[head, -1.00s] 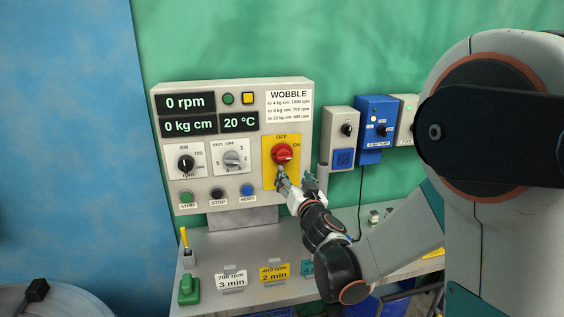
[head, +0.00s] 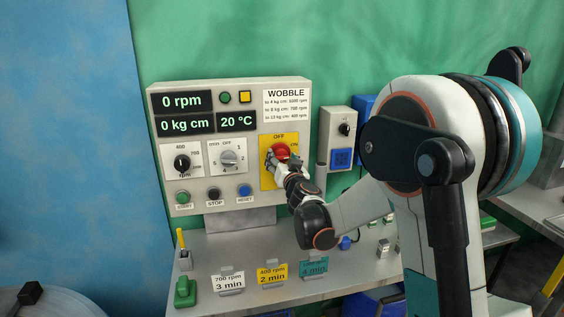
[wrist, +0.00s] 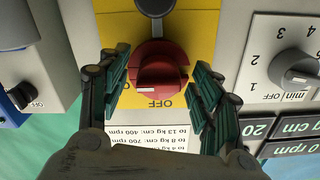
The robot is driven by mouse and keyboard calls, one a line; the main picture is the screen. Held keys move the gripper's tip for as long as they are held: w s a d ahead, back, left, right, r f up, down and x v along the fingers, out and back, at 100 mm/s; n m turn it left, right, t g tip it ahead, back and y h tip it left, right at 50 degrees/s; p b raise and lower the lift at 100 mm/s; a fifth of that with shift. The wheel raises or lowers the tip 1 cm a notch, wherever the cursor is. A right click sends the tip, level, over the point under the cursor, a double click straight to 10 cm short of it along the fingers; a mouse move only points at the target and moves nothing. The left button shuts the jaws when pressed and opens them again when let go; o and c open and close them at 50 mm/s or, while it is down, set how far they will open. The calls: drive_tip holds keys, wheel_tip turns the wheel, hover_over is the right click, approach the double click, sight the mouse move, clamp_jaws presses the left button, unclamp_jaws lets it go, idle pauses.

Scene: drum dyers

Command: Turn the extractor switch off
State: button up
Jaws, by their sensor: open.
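The extractor switch is a red rotary knob (head: 281,150) on a yellow plate (head: 266,178) with OFF at the top and ON at the right. The wrist view shows the knob (wrist: 160,72) upside down, its white mark close to OFF, slightly to the ON side. My gripper (head: 284,163) is at the knob, its lower part hiding some of it. In the wrist view my gripper (wrist: 160,62) is open, with one green-padded finger on each side of the knob. A narrow gap shows on the right; contact on the left I cannot tell.
The grey control panel (head: 230,84) shows 0 rpm, 0 kg cm and 20 °C. A grey switch box (head: 337,122) stands to the right. Labelled cards, including a yellow one (head: 272,274), stand on the bench below.

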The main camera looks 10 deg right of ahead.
drive_tip(key=c, duration=1.1)
drive_tip(key=shift+o, duration=0.2)
drive_tip(key=n, duration=0.4)
drive_tip(key=shift+d, duration=0.1)
drive_tip(key=n, duration=0.5)
drive_tip(key=shift+d, duration=0.1)
drive_tip(key=n, duration=0.4)
drive_tip(key=shift+d+r+n+b, duration=0.1)
drive_tip(key=shift+r+n+b, duration=0.05)
drive_tip(key=shift+n+b, duration=0.15)
drive_tip(key=shift+n, duration=2.2)
